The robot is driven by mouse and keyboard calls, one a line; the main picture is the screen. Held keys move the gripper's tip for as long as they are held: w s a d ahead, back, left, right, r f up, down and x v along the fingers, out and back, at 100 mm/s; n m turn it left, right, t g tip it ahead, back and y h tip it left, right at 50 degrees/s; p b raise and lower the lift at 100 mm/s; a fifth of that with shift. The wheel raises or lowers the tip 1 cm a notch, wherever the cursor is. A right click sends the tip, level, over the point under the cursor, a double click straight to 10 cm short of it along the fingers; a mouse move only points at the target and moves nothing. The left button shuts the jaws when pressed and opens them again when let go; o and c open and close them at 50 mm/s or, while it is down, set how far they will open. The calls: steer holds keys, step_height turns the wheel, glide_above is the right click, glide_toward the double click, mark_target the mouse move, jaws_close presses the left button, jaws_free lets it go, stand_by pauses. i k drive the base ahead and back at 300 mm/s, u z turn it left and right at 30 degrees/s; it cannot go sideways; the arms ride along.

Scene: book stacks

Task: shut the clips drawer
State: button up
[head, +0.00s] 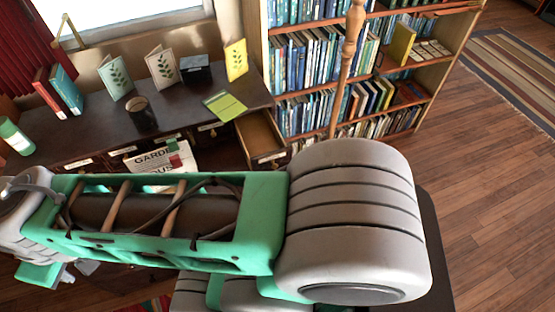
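One drawer (259,134) stands pulled out at the right end of the dark desk (190,115), beside the bookshelf. Its pale wooden inside shows from above and looks empty where I can see it. A small label (270,157) is on its front, too small to read, so I cannot confirm that it is the clips drawer. Other drawer fronts with labels along the desk appear shut, such as the one at the left (77,164). My arm crosses the lower picture in front of the desk and hides its lower part.
A full bookshelf (330,70) and a wooden pole (347,65) are near the drawer. Floor at the right (490,170) is clear.

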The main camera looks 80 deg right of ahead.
mark_target(265, 148)
steer(key=z, duration=4.45)
steer(key=k, duration=1.1)
steer(key=u, duration=1.7)
steer(key=i, duration=0.5)
steer(key=u, duration=0.05)
